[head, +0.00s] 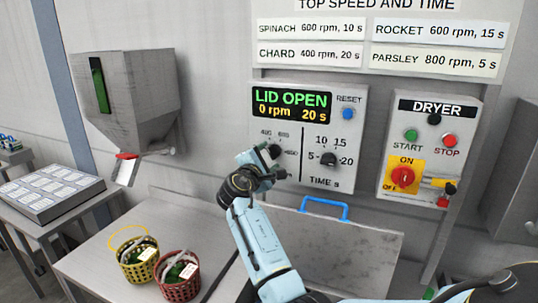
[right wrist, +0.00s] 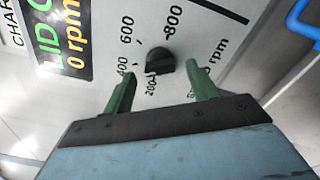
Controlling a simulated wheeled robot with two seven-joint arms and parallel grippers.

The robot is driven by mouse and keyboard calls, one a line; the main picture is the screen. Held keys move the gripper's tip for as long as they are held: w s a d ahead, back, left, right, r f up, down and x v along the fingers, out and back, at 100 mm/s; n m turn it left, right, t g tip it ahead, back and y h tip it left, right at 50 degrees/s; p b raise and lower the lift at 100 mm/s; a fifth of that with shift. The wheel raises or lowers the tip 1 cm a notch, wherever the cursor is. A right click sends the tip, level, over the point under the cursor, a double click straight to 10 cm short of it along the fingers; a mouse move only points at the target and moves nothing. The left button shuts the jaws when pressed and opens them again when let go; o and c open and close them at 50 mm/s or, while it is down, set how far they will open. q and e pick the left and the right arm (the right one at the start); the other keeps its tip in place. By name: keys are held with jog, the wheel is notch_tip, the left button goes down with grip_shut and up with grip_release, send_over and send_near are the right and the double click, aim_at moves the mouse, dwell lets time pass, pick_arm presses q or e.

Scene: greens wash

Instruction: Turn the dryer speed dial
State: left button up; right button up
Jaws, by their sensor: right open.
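The dryer's speed dial (right wrist: 160,62) is a black knob on a white panel, with 200, 400, 600, 800 and rpm printed around it. In the head view my right gripper (head: 276,158) is at the panel, partly covering the speed scale. In the right wrist view my right gripper (right wrist: 160,76) is open, its two green fingers apart at either side of the knob's near end. Neither finger clearly touches it. I cannot tell exactly where the knob points. The display (head: 290,104) reads LID OPEN, 0 rpm, 20 s.
Right of the speed dial are the time dial (head: 328,159) and the blue reset button (head: 348,114). The dryer switch box (head: 425,150) is farther right. Below is a grey lid with a blue handle (head: 323,208). Yellow (head: 138,262) and red (head: 180,285) baskets stand lower left.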

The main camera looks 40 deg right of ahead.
jog(key=shift+w+d, duration=0.35)
jog(key=shift+d, duration=0.25)
jog(key=c, duration=1)
jog(key=shift+f+m+b, duration=0.2)
jog(key=shift+m+b, duration=1.1)
jog(key=shift+b, duration=0.15)
jog(key=m+b, duration=0.4)
pick_arm(q)
notch_tip(320, 180, down, 12)
jog(key=b, duration=0.4)
jog(key=shift+s+r+b, duration=0.2)
jog(key=shift+s+b, duration=0.1)
jog(key=shift+s, duration=0.15)
pick_arm(e)
jog(key=shift+r+m, duration=0.1)
jog(key=shift+m, duration=2.5)
jog(key=o, duration=1)
jog(key=shift+r, duration=0.1)
